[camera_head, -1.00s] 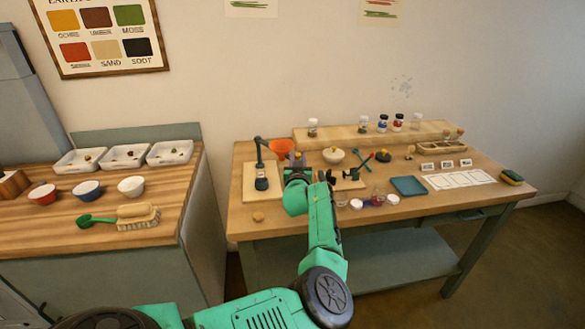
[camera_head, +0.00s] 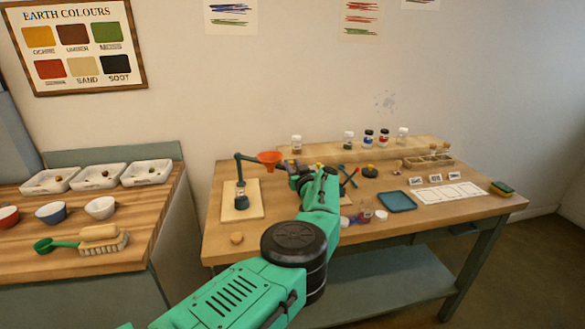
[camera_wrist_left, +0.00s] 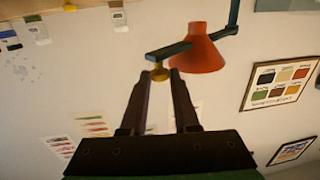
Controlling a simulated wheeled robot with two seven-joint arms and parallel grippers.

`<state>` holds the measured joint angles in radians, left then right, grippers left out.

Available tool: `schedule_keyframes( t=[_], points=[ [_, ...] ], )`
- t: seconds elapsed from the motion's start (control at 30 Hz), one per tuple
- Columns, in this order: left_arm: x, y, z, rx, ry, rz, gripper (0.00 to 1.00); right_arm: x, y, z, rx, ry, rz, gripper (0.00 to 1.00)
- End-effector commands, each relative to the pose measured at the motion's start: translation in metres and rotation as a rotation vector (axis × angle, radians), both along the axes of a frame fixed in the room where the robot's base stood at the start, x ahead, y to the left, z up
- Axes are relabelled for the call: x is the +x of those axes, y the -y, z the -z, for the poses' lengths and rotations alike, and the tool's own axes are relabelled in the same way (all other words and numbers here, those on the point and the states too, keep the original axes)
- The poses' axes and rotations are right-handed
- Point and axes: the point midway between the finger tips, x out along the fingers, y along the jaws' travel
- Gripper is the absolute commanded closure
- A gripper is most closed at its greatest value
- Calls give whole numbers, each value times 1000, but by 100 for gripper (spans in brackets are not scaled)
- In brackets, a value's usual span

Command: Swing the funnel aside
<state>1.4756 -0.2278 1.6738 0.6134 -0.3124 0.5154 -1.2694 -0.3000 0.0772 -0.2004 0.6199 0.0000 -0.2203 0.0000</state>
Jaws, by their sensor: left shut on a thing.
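The orange funnel (camera_head: 269,157) hangs on a dark teal swing arm from a post on a pale wooden board (camera_head: 229,208). In the head view it sits to the right of the post, off to the side of the small jar (camera_head: 241,197) on the board. My left gripper (camera_head: 289,164) is just right of the funnel. In the left wrist view, the left fingertips (camera_wrist_left: 161,77) are closed about a yellow knob (camera_wrist_left: 159,74) at the end of the teal bar beside the funnel (camera_wrist_left: 197,52). My right gripper is not in view.
Lidded jars (camera_head: 369,137) stand on the raised shelf behind. A blue tray (camera_head: 397,201), cards and a sponge (camera_head: 502,188) lie at right. A round cork-coloured piece (camera_head: 237,238) lies near the front left edge. My arm hides part of the table's middle.

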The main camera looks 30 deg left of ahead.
Motion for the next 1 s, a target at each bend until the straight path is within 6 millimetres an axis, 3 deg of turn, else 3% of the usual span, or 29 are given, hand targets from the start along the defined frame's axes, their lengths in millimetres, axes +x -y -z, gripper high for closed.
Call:
schedule_keyframes(
  t=[0.13,0.17,0.2,0.57,0.83,1.0],
  points=[
    [-1,-1,0,1,-1,-3,100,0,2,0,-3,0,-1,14],
    [-1,-2,0,1,-1,-3,67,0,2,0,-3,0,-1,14],
    [-1,-2,0,1,-1,-3,58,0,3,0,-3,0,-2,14],
    [-2,0,0,1,-1,-1,58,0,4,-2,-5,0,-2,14],
    [-18,22,-2,1,-3,0,58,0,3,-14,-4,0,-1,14],
    [-28,32,-10,-3,-12,-4,58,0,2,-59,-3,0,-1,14]
  ],
)
